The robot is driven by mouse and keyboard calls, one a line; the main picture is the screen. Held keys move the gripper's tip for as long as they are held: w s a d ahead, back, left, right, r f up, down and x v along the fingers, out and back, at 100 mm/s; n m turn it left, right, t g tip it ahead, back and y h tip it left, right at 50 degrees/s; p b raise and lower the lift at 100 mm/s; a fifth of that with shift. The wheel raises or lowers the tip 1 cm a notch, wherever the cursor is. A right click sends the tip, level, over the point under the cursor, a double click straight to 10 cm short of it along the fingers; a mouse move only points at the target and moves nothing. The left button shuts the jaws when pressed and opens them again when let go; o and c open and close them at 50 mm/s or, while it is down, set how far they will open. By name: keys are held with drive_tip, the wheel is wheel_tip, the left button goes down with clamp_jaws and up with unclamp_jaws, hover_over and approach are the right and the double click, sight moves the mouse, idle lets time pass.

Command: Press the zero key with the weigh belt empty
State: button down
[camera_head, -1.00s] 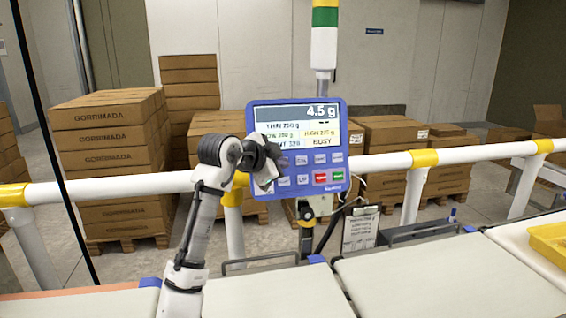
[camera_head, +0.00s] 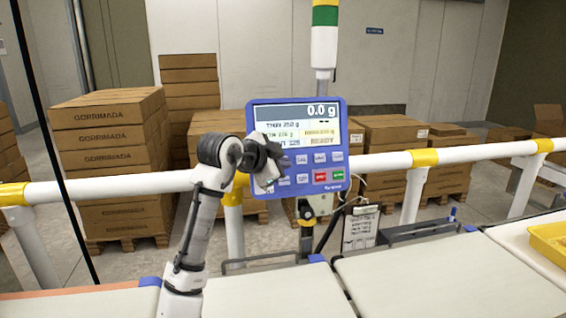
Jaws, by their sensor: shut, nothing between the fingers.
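The blue control panel (camera_head: 337,192) stands on a post behind the belts. Its screen (camera_head: 322,112) reads 0.0 g, with READY in the lower right field. Below the screen are rows of small keys, with a red key (camera_head: 320,177) and a green key (camera_head: 338,175) at the lower right. My gripper (camera_head: 281,163) is shut and empty at the panel's left lower part, in front of the left keys. It hides some of them, and I cannot tell which key it covers or whether it touches one. The weigh belt (camera_head: 275,293) shows nothing on it.
A white rail with yellow joints (camera_head: 424,158) runs behind the belts. Another bare belt (camera_head: 440,275) lies to the right, with a yellow tray (camera_head: 550,238) beyond it. A clipboard (camera_head: 360,228) hangs below the panel. Stacked cartons (camera_head: 108,145) stand behind the rail.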

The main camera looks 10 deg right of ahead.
drive_tip(key=s, duration=0.2)
drive_tip(key=s+r, duration=0.1)
drive_tip(key=s, duration=0.2)
drive_tip(key=shift+r, duration=0.2)
idle(0.6)
